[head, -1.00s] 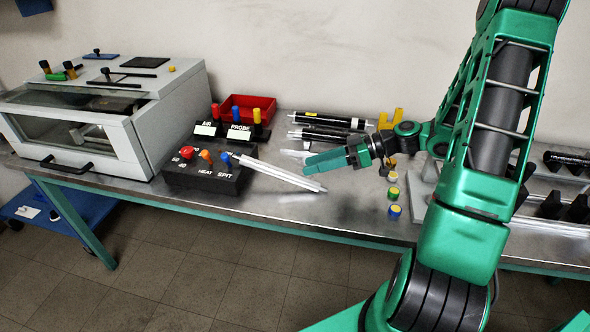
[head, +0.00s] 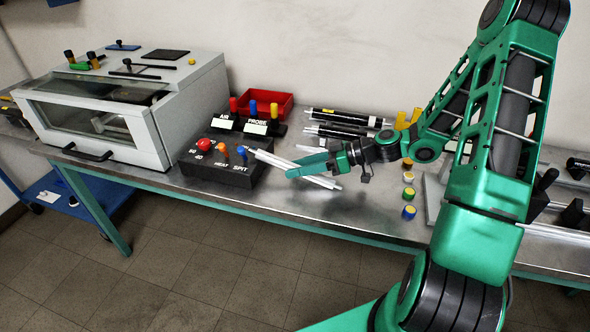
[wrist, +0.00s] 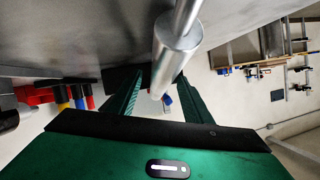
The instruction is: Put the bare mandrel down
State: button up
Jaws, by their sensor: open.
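The bare mandrel (head: 268,158) is a thin silver rod lying slantwise at the right of the black control box, its left end by the box's blue lever. My gripper (head: 290,172) reaches in from the right, and its green fingers cover the middle of the mandrel in the head view. In the wrist view the mandrel (wrist: 178,42) is a grey cylinder with a thinner shaft, running in between the two fingers of my gripper (wrist: 155,78). The fingers are apart, with a gap beside the mandrel. I cannot tell whether its full length rests on the table.
The black control box (head: 215,178) stands left of the mandrel. Behind are a red bin (head: 275,104), black tubes (head: 340,118) and a short silver piece (head: 312,149). Several coloured caps (head: 408,194) stand right. The steel table (head: 310,212) is bare in front of the mandrel.

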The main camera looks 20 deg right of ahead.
jog(key=shift+x, duration=0.9)
grip_shut()
jog(key=shift+r, duration=0.1)
